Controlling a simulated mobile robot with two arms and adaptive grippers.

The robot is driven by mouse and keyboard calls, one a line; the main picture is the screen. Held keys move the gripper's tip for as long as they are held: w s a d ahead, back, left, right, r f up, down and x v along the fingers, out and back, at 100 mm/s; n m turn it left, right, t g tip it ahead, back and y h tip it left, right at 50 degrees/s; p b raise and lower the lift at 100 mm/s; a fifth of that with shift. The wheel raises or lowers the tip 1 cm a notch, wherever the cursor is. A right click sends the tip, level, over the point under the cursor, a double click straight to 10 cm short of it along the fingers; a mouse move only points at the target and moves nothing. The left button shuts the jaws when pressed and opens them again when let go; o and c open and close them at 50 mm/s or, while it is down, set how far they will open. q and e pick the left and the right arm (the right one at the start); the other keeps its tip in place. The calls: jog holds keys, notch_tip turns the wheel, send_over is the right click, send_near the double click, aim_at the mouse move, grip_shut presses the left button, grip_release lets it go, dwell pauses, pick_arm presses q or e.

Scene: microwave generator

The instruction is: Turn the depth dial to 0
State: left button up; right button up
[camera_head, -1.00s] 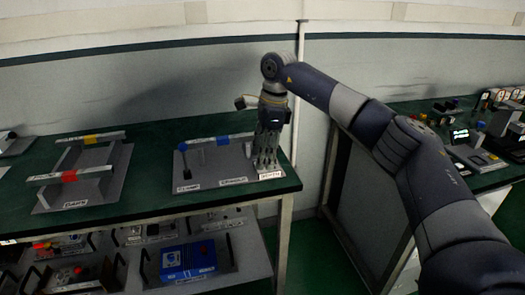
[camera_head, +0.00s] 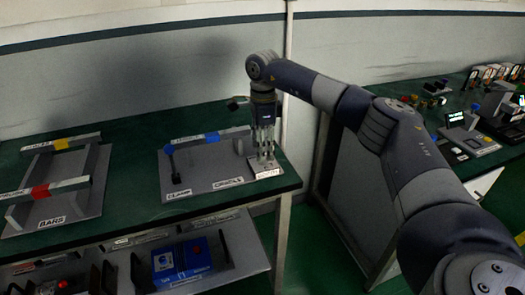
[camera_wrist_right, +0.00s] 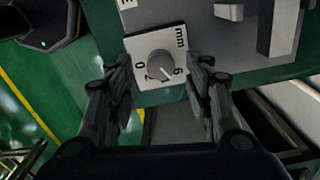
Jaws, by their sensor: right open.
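The depth dial (camera_wrist_right: 160,64) is a round grey knob on a white plate marked "mm" with numbers around it, in the right wrist view. A mark by its lower right edge seems to point between the low numbers and the one at right; the exact reading is unclear. My right gripper (camera_wrist_right: 161,88) is open, with one finger on each side of the plate. No contact with the knob is visible. In the head view the right gripper (camera_head: 263,161) points down at the white plate (camera_head: 268,173), hiding the knob. My left gripper is not in view.
A bar rack (camera_head: 85,205) stands left. A lower shelf holds a blue box (camera_head: 180,260). Another bench (camera_head: 430,125) is at right.

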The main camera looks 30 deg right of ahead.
notch_tip(320, 180, down, 3)
jog(key=shift+r, duration=0.15)
jog(key=shift+c, duration=1.1)
jog(key=c, duration=0.9)
jog(key=shift+o, duration=0.2)
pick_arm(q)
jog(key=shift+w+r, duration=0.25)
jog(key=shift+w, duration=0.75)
